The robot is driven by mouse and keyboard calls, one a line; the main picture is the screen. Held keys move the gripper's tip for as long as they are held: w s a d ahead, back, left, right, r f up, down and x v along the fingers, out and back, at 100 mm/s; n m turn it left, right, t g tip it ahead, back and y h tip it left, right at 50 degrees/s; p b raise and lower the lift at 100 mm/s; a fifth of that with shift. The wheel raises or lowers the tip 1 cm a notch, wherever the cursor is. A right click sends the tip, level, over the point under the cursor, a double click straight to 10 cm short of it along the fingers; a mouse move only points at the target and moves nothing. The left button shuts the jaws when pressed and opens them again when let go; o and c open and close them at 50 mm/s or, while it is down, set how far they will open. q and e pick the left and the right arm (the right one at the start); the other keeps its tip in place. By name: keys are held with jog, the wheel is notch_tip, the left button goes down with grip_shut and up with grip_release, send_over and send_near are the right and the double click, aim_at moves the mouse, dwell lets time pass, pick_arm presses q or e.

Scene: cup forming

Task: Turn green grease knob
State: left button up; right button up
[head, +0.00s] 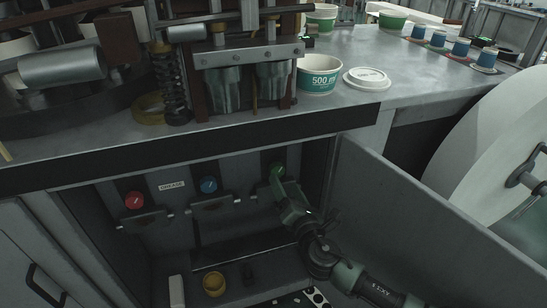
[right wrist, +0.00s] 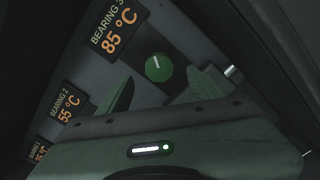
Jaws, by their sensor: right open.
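The green grease knob (head: 277,170) is on the back panel of the open cabinet, right of the blue knob (head: 209,185) and the red knob (head: 134,201). In the right wrist view the green knob (right wrist: 158,68) shows a white mark pointing nearly straight up, tilted slightly left. My right gripper (head: 281,186) is in the cabinet just in front of the green knob. Its fingers (right wrist: 160,90) are open, one on either side of the knob in the wrist view. I cannot tell whether they touch it. My left gripper is not in view.
The open cabinet door (head: 430,215) stands right of my right arm. A display reading 85 °C (right wrist: 113,28) is beside the green knob. A yellow ring-shaped container (head: 214,284) sits on the cabinet floor. A 500 ml cup (head: 318,75) and a lid (head: 367,78) are on the worktop above.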

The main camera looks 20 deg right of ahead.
aim_at(278, 173)
jog(key=w, duration=0.6)
jog(key=shift+a+b, duration=0.15)
jog(key=shift+b, duration=0.25)
jog(key=shift+w, duration=0.5)
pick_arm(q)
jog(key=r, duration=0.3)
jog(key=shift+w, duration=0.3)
pick_arm(e)
jog(key=shift+c, duration=0.4)
jog(key=c, duration=1.3)
